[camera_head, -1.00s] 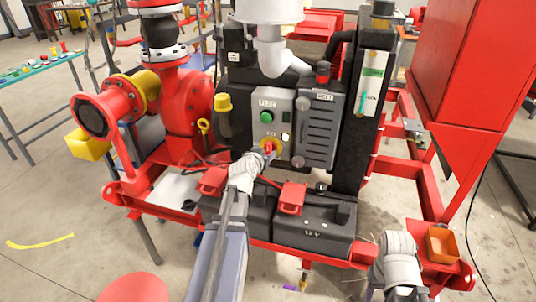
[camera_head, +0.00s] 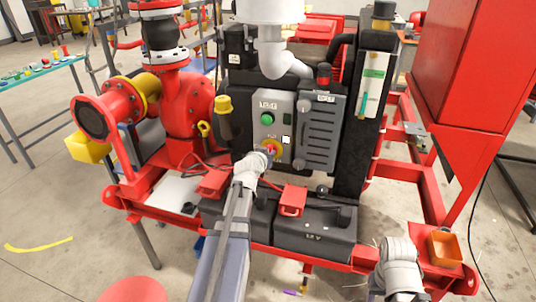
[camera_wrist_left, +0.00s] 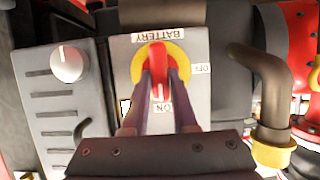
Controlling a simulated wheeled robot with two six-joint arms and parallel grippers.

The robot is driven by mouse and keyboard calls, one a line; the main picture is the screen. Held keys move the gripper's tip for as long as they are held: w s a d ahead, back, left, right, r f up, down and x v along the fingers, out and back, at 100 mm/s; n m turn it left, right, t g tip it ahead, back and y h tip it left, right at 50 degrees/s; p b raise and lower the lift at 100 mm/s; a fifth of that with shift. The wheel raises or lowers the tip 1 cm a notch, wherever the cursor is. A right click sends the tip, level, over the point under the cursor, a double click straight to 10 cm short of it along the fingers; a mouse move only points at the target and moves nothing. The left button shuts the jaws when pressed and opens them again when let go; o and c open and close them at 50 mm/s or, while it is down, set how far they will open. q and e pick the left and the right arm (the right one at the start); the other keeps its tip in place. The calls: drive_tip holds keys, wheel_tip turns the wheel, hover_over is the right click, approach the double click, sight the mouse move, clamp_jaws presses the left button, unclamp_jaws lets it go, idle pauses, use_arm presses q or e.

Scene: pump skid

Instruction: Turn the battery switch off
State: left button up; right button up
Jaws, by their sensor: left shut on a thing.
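The battery switch (camera_wrist_left: 157,58) has a red handle on a yellow disc, on a grey panel with BATTERY, OFF and ON labels. In the left wrist view these labels appear upside down or turned. The handle lies along the picture's vertical, with its near end toward the ON label (camera_wrist_left: 163,108); OFF (camera_wrist_left: 201,69) is to the right. My left gripper (camera_wrist_left: 160,82) is shut on the handle, one finger on each side. In the head view, the left gripper (camera_head: 267,153) reaches the switch and partly covers it. My right wrist (camera_head: 398,262) is at the lower right; its fingers cannot be made out.
A green button (camera_head: 267,118) is above the switch. A grey louvred box (camera_head: 318,135) with a knob (camera_wrist_left: 68,63) stands beside the panel. Black batteries (camera_head: 315,232) with red terminal covers (camera_head: 292,201) lie below. An orange bin (camera_head: 444,248) is near my right wrist.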

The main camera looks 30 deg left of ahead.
use_arm(q)
drive_tip(key=shift+a, duration=0.1)
clamp_jaws()
drive_tip(key=shift+s+a+f+n+t+h+b, duration=0.1)
drive_tip(key=shift+a+f+n+t+h+b, duration=0.15)
drive_tip(key=shift+n+t+h+b, duration=1.2)
drive_tip(key=shift+s+a+f+n+t+h+b, duration=0.2)
drive_tip(key=shift+n+h+b, duration=0.35)
drive_tip(key=shift+n+b, duration=1.85)
drive_tip(key=shift+w+a+f+n+t+h+b, duration=0.2)
drive_tip(key=shift+n+t+h+b, duration=0.7)
drive_tip(key=shift+n, duration=1.95)
drive_tip(key=shift+s+d, duration=0.1)
drive_tip(key=shift+d, duration=0.05)
drive_tip(key=o, duration=0.9)
unclamp_jaws()
drive_tip(key=shift+s+a, duration=0.2)
drive_tip(key=shift+s, duration=1.1)
drive_tip(key=shift+s+a, duration=0.25)
drive_tip(key=shift+s, duration=1)
drive_tip(key=shift+s+a, duration=0.2)
drive_tip(key=shift+s, duration=1.1)
drive_tip(key=shift+f, duration=0.1)
